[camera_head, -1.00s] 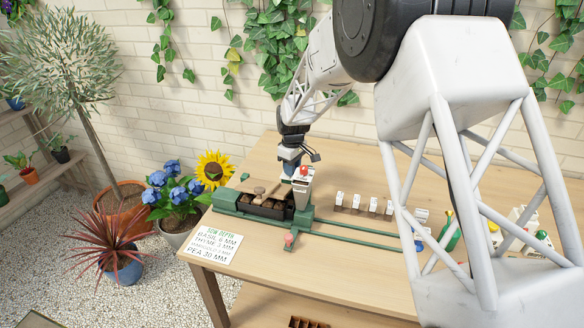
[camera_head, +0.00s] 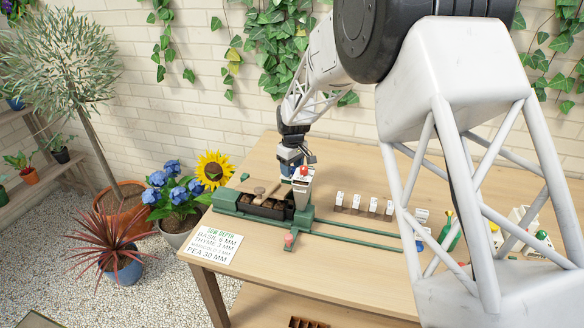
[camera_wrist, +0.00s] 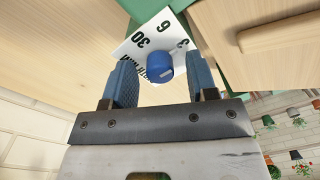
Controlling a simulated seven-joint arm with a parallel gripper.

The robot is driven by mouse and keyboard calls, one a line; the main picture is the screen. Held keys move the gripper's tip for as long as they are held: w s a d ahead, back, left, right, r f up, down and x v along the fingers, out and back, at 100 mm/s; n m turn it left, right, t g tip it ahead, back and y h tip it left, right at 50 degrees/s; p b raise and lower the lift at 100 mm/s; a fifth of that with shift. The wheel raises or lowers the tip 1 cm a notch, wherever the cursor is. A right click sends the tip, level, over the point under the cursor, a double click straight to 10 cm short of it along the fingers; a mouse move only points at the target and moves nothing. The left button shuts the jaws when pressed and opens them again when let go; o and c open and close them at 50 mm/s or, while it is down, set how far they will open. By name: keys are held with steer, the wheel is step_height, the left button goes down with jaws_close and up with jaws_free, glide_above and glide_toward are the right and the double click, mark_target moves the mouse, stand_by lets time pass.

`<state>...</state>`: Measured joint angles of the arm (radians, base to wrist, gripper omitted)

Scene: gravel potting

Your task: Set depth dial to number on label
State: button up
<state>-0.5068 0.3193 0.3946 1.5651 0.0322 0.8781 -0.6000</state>
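In the wrist view, a blue dial knob (camera_wrist: 159,66) sits on a white plate (camera_wrist: 135,45) with black numbers; 30, 6 and 3 are legible, other print is partly hidden. My gripper (camera_wrist: 161,75) is open, its two blue fingers on either side of the knob with visible gaps. A white sow-depth card (camera_head: 216,244) lists basil 6 mm, thyme 3 mm, a blurred line, and pea 30 mm.
A dark tray (camera_head: 262,210) of soil stands on the green base, left of the hopper. A green rail (camera_head: 355,237) runs right across the wooden table (camera_head: 370,158). Several white packets (camera_head: 372,206) stand in a row. Bottles stand at the right, partly behind my arm.

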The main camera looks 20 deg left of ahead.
mark_target(293, 168)
steer(key=shift+w+r, duration=0.1)
steer(key=shift+r, duration=3.85)
steer(key=shift+d, duration=0.1)
